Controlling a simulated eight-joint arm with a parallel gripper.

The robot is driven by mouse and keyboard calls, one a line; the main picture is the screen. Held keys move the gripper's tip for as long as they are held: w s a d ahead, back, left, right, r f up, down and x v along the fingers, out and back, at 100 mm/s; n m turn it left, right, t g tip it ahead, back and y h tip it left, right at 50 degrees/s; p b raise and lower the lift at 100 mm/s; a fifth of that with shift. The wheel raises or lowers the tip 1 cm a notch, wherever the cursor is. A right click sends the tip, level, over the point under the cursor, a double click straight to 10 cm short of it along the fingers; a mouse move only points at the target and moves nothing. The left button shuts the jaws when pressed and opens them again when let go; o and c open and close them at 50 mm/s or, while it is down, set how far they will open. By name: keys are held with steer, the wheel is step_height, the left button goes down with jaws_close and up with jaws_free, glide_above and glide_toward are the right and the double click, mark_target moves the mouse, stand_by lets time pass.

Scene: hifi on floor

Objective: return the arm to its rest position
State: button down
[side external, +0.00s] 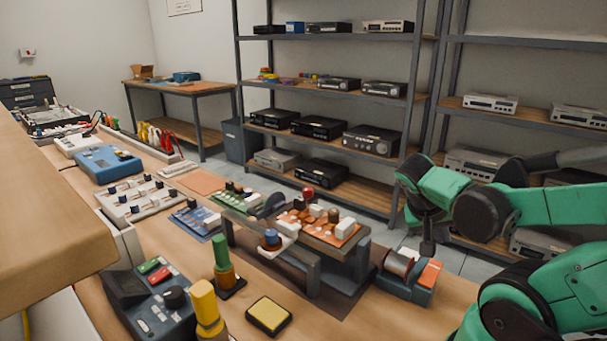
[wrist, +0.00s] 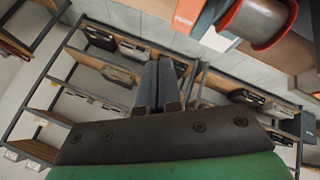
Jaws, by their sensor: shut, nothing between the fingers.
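My gripper (side external: 427,247) is at the right in the side external view, at the end of my green arm. It points down, above and behind the solder spool and close to the bench's far right edge. In the wrist view my gripper's fingers (wrist: 160,83) are together in the middle of the picture, with nothing held between them.
The solder spool (side external: 399,263) sits on a blue holder close to my gripper; the spool also shows in the wrist view (wrist: 257,22). An orange circuit board (side external: 322,226) rests on a raised stand left of it. A yellow sponge (side external: 268,315) lies in front. Metal shelves (side external: 330,95) with hi-fi units stand behind.

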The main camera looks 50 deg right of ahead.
stand_by(0.3)
steer(key=w+a+r+n+t+y, duration=0.3)
steer(key=w+a+n+t+y, duration=0.55)
steer(key=w+a+n, duration=0.7)
step_height(320, 180, up, 5)
steer(key=m+g+h, duration=0.2)
steer(key=m+g, duration=0.4)
steer(key=m, duration=1.5)
glide_above(436, 264)
steer(key=shift+f+n+y, duration=0.15)
steer(key=shift+n+y, duration=0.1)
step_height(436, 264, down, 14)
